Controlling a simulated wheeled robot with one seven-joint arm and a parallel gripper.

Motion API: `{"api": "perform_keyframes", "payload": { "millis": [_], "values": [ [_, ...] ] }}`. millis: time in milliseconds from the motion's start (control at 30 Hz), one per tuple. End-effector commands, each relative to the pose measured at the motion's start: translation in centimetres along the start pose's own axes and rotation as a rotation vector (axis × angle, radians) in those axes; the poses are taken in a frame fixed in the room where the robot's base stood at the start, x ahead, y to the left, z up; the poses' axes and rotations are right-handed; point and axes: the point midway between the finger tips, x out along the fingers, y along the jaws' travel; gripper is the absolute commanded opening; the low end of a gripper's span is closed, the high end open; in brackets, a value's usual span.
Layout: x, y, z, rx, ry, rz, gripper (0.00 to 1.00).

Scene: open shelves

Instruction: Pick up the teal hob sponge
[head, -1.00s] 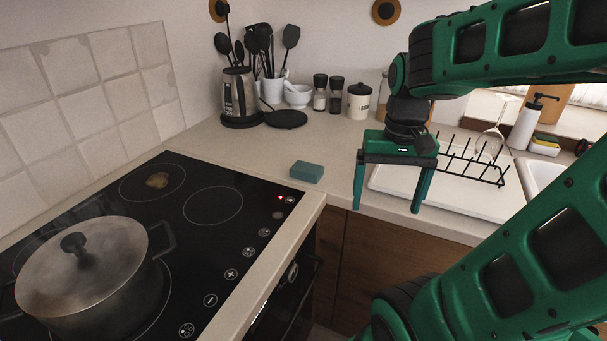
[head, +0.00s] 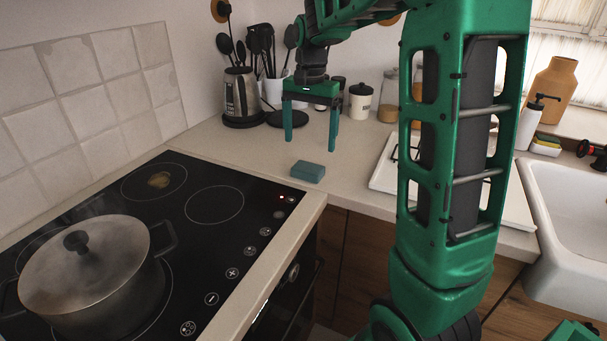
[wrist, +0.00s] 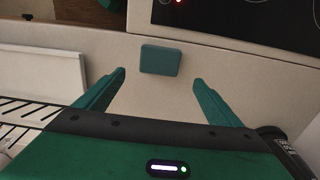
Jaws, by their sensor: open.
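The teal hob sponge (head: 308,171) lies flat on the beige counter, just right of the hob's back right corner in the head view. In the wrist view the sponge (wrist: 160,60) shows ahead of the fingertips, roughly centred between them. My gripper (head: 310,145) is open and empty, pointing down above the counter. In the head view its fingertips appear just above the sponge in the picture; the fingers do not touch it. My gripper also shows in the wrist view (wrist: 158,78), with both fingers wide apart.
The black hob (head: 185,225) holds a lidded pot (head: 85,265). A kettle (head: 240,98), a utensil holder and jars (head: 361,102) stand along the back wall. A white drainer (head: 385,172) and sink (head: 575,225) lie to the right. Counter around the sponge is clear.

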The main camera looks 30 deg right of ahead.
Motion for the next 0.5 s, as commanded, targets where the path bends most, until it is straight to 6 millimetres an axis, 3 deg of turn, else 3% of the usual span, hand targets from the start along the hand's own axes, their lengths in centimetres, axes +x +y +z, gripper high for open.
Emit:
{"api": "perform_keyframes", "payload": {
  "millis": [100,367,500],
  "values": [
    [1.8,0.1,0.0,0.000,-0.002,0.002,0.88],
    [3.5,0.1,0.0,0.000,-0.001,0.001,0.88],
    [5.4,0.2,-0.1,0.000,-0.002,0.002,0.88]
  ]
}}
